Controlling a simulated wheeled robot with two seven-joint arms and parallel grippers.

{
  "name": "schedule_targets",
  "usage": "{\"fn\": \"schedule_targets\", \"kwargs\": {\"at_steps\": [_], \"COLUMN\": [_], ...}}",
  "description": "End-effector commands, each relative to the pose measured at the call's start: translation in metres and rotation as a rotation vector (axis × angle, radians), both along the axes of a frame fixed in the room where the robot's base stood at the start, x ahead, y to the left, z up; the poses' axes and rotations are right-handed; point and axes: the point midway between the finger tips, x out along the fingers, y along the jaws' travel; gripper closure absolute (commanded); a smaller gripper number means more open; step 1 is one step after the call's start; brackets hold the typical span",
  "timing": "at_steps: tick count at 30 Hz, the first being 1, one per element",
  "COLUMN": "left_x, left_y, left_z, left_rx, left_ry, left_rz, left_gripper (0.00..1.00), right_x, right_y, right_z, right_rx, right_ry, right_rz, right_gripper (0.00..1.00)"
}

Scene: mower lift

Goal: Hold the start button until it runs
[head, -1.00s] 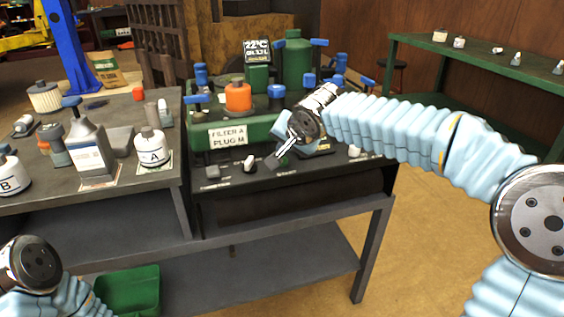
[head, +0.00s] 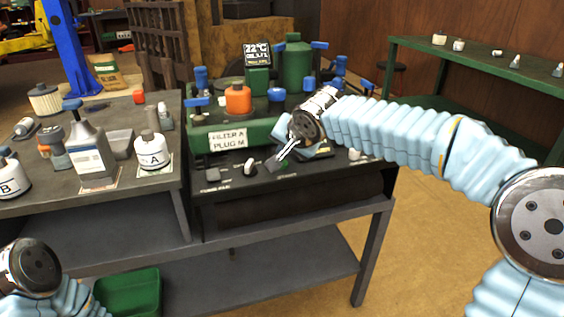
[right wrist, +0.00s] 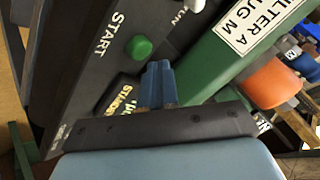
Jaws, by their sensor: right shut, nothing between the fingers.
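The green start button (right wrist: 139,47) sits on a dark panel beside the word START in the right wrist view. In the head view a small green spot (head: 284,164) shows on the panel by my right fingertips. My right gripper (head: 282,159) is shut and empty, low over the panel; its blue fingers also show in the right wrist view (right wrist: 157,72). The fingertips appear just beside the button, and I cannot tell whether they touch it. The green machine (head: 199,133) carries a label reading FILTER A, PLUG M. My left gripper is out of frame; only its wrist shows at lower left.
An orange cap (head: 238,99), a small display (head: 257,53) and blue-topped fittings stand behind. Bottles A (head: 151,152) and B (head: 12,177) are on the left table. A green bin (head: 128,292) is below.

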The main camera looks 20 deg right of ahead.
Motion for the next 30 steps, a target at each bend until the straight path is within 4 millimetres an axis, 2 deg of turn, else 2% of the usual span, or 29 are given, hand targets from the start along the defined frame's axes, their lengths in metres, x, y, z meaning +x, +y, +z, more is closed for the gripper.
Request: {"fn": "schedule_targets", "kwargs": {"at_steps": [23, 30], "left_x": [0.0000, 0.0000], "left_y": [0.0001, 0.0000], "left_z": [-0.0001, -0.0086], "left_rx": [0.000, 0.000], "left_ry": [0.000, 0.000], "left_rz": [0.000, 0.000], "left_gripper": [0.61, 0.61], "right_x": [0.0000, 0.0000], "right_y": [0.0001, 0.0003], "right_z": [-0.0001, -0.0061], "right_rx": [0.000, 0.001], "right_ry": [0.000, -0.001], "right_rz": [0.000, 0.001], "right_gripper": [1.00, 1.00]}}
